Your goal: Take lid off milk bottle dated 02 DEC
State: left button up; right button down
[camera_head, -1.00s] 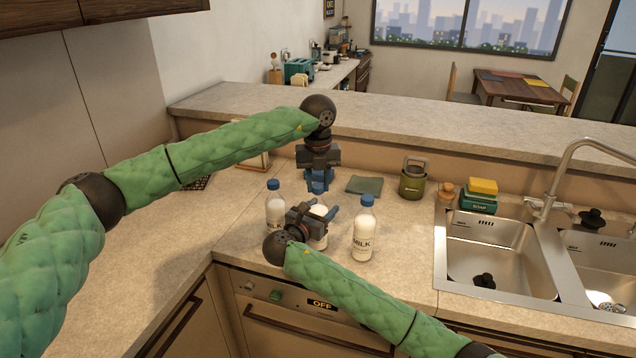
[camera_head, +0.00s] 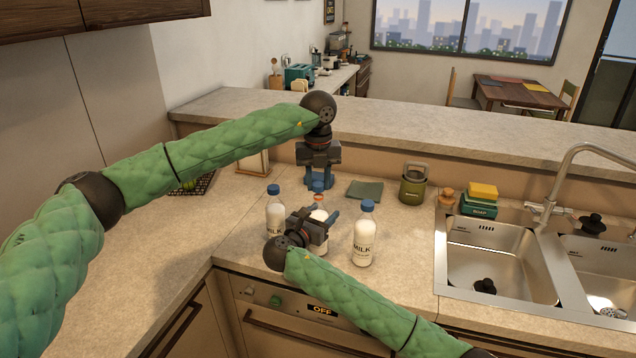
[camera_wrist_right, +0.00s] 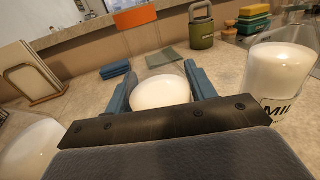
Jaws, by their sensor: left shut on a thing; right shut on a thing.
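Three milk bottles with white contents stand on the counter: a left one (camera_head: 276,212) and a right one (camera_head: 363,240) with blue lids, and a middle one (camera_head: 319,240). My right gripper (camera_head: 328,226) is shut around the middle bottle's body, which also shows between the fingers in the right wrist view (camera_wrist_right: 161,92). The middle bottle's orange-red neck (camera_head: 318,197) shows bare at its top, also in the wrist view (camera_wrist_right: 135,18). My left gripper (camera_head: 318,184) points down just above it, shut on a blue lid (camera_head: 318,187) apart from the neck. No date is legible.
A grey-green cloth (camera_head: 366,190), a green canister (camera_head: 413,186) and a soap box with a yellow sponge (camera_head: 482,190) lie toward the back right. The sink (camera_head: 488,255) is at right. The left counter has free room.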

pick_arm(q)
jog(key=shift+r, duration=2)
pick_arm(e)
jog(key=shift+c, duration=2.1)
grip_release()
